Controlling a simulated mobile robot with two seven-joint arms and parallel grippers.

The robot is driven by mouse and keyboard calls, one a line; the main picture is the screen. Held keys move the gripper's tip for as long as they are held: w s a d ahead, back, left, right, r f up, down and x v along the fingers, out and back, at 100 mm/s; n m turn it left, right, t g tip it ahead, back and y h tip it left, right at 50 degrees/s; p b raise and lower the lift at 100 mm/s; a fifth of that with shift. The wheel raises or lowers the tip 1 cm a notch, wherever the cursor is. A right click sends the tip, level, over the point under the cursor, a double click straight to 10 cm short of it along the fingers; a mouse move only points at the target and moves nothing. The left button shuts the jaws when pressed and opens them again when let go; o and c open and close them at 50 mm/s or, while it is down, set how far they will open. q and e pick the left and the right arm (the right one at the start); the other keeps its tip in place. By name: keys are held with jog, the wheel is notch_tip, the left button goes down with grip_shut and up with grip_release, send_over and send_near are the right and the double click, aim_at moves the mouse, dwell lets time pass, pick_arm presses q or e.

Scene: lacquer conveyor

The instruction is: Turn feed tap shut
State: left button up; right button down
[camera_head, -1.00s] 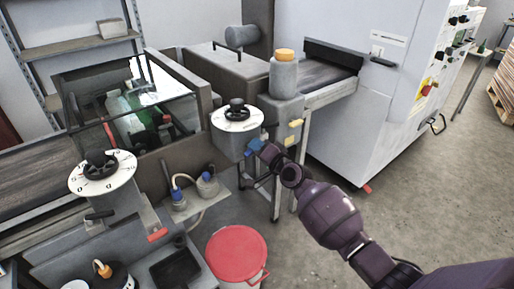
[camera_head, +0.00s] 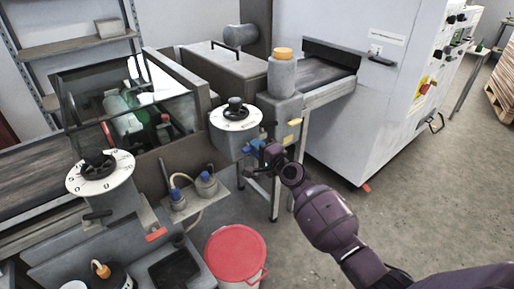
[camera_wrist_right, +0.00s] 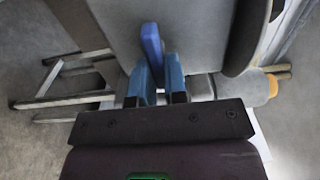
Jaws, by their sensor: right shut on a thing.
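The feed tap's blue lever (camera_head: 255,146) shows under the grey housing with the white dial, at the middle of the head view. My right gripper (camera_head: 265,149) is at this lever, its arm coming in from the lower right. In the right wrist view the blue lever (camera_wrist_right: 152,46) reaches down from the grey housing to between the blue-padded fingers of my right gripper (camera_wrist_right: 160,84). The gripper is shut on the lever; the fingers partly hide its lower end. My left gripper is not in view.
Yellow handles (camera_head: 291,141) sit just right of the gripper, close to it. The white dial with a black knob (camera_head: 236,113) is above. A red-lidded bucket (camera_head: 236,254) stands below on the floor. Open floor lies to the right.

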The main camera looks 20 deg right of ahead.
dwell(0.3)
jog(key=c, duration=1.2)
grip_release()
jog(key=shift+o, duration=0.2)
jog(key=v, duration=1)
jog(key=shift+s+p, duration=0.3)
jog(key=shift+s, duration=0.1)
jog(key=shift+d, duration=0.1)
